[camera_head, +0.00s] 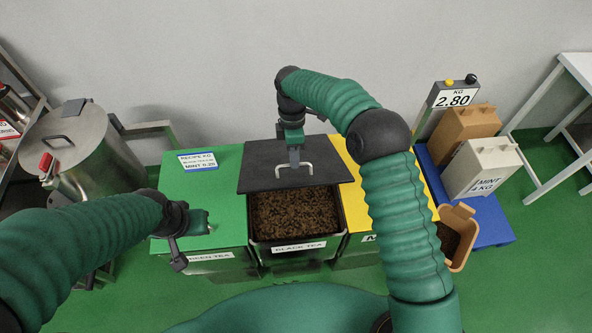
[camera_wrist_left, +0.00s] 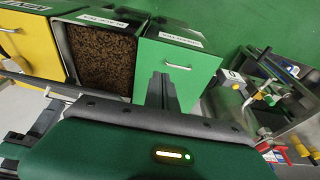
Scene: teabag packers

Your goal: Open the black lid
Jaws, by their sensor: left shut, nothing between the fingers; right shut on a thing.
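The black lid (camera_head: 260,178) sits tilted or slid back at the rear of the middle bin, labelled black tea (camera_head: 299,247). Dark loose tea (camera_head: 295,213) shows in the open front of that bin. The lid has a pale metal handle (camera_head: 281,184). My right gripper (camera_head: 294,160) comes from above and is shut on this handle. My left gripper (camera_head: 212,229) is shut and empty over the front of the green lid. In the left wrist view the open tea bin (camera_wrist_left: 98,48) shows beside the green bin, and the left fingers (camera_wrist_left: 161,88) are near the green bin.
The green bin (camera_head: 222,168) is left of the black one and the yellow bin (camera_head: 352,208) is right. A steel drum (camera_head: 95,150) stands far left. A scale reading 2.80 (camera_head: 452,98), boxes (camera_head: 484,168) and a tan scoop-like container (camera_head: 460,222) are at right, on or by a blue platform (camera_head: 490,232).

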